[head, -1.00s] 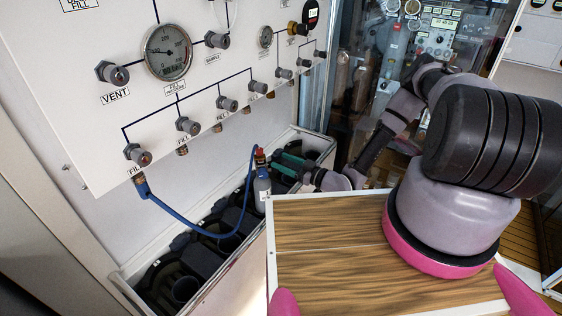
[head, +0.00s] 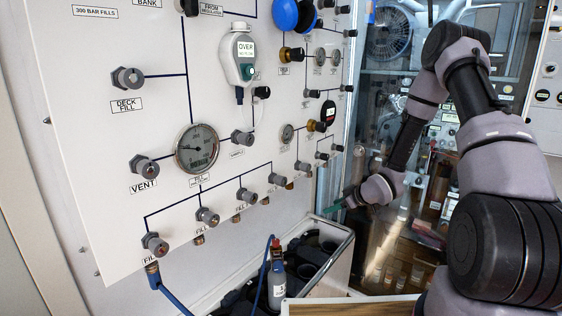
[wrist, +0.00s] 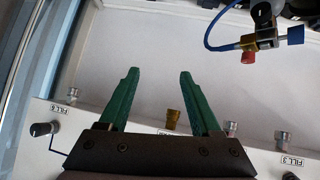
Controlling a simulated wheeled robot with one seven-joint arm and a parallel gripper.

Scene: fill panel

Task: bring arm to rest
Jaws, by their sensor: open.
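My arm reaches from the right of the head view, and my gripper (head: 340,202) hangs at the right end of the panel. It is above and to the right of the small grey cylinder (head: 277,288). In the wrist view, the two green fingers of my gripper (wrist: 159,72) are apart with nothing between them. The cylinder's red-knobbed valve (wrist: 250,50) and the end of the blue hose (wrist: 222,47) show at the wrist view's upper right, clear of the fingers. The lower part of the cylinder is hidden.
The white fill panel (head: 110,210) carries gauges, knobs and a row of fill valves. A blue hose (head: 172,302) hangs from the leftmost fill valve. A rack (head: 345,250) with dark round holders stands below. Glass-fronted equipment (head: 390,70) is behind my arm.

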